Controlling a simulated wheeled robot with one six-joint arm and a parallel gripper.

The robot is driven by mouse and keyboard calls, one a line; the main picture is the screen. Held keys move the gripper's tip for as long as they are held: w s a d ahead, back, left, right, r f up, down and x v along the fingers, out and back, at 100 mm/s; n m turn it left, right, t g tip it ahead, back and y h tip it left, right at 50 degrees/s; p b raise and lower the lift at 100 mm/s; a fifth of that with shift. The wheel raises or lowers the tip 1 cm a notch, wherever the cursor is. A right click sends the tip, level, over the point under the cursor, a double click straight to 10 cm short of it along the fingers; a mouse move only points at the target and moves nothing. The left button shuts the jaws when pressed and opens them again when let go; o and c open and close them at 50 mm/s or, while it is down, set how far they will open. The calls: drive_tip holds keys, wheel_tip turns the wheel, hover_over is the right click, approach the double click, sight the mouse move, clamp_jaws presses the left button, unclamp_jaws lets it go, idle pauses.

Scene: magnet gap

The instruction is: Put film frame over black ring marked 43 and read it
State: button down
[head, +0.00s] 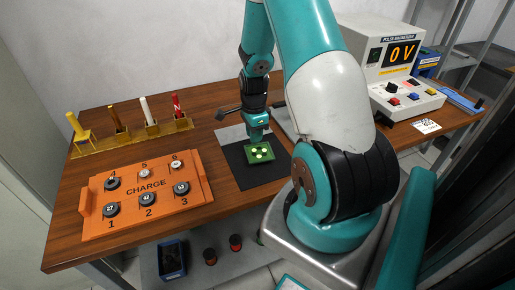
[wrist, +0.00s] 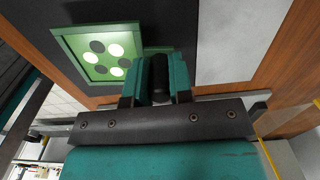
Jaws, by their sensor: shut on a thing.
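My gripper (head: 257,138) points down over the black mat (head: 238,174). It is shut on the handle of the film frame (head: 261,154). The frame is a green square with a pale film; bright spots show on it in the head view. In the wrist view, the film frame (wrist: 104,54) lies beyond my gripper (wrist: 158,78), and its film carries both white and dark grey round spots. I cannot tell whether a ring lies under it. Black rings sit in the orange CHARGE tray (head: 143,208); the one at place 1 (head: 111,209) seems to read 27, the others are too small to read surely.
A pale grey sheet (head: 231,133) lies behind the mat. The pulse magnetizer (head: 385,50) at back right shows 0 V. Cups and a dark bin (head: 172,260) sit below the table's front edge.

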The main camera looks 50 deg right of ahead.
drive_tip(key=shift+r, duration=0.1)
wheel_tip(320, 180, up, 6)
drive_tip(key=p, duration=0.5)
drive_tip(key=shift+a, duration=0.1)
